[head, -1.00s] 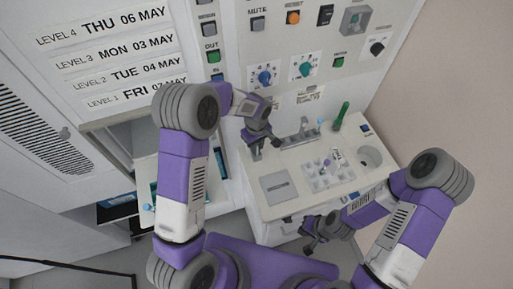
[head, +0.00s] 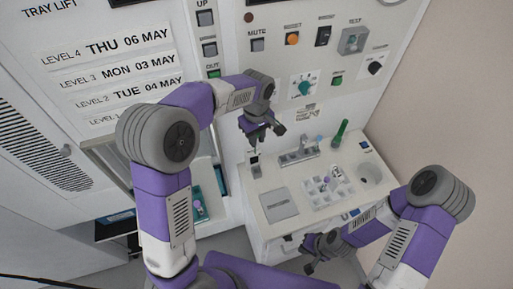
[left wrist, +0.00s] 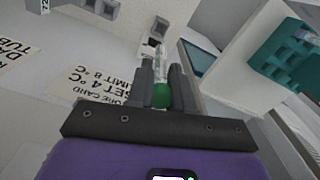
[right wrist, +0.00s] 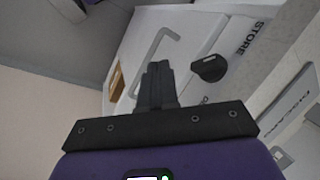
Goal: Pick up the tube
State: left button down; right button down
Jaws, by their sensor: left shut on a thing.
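My left gripper (head: 262,138) is above the back left of the white counter (head: 250,190). In the left wrist view its fingers (left wrist: 160,85) are shut on a tube with a green cap (left wrist: 161,96) and a clear body (left wrist: 158,62). The tube's far end points toward a small dark square slot (left wrist: 159,26). In the head view the gripper hides most of the held tube. My right gripper (head: 312,262) is low in front of the counter. In the right wrist view its fingers (right wrist: 157,85) are together with nothing visible between them.
The counter bears a white rack (head: 322,192) with tubes, a grey pad (head: 280,205), a metal holder (head: 298,156), a green upright object (head: 340,132) and a round opening (head: 370,173). A button panel rises behind. The cabinet front (right wrist: 190,45) faces my right gripper.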

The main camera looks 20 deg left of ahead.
pick_arm(q)
notch_tip(320, 180, up, 13)
jog(key=p, duration=0.1)
jog(key=shift+r, duration=0.15)
dwell(0.4)
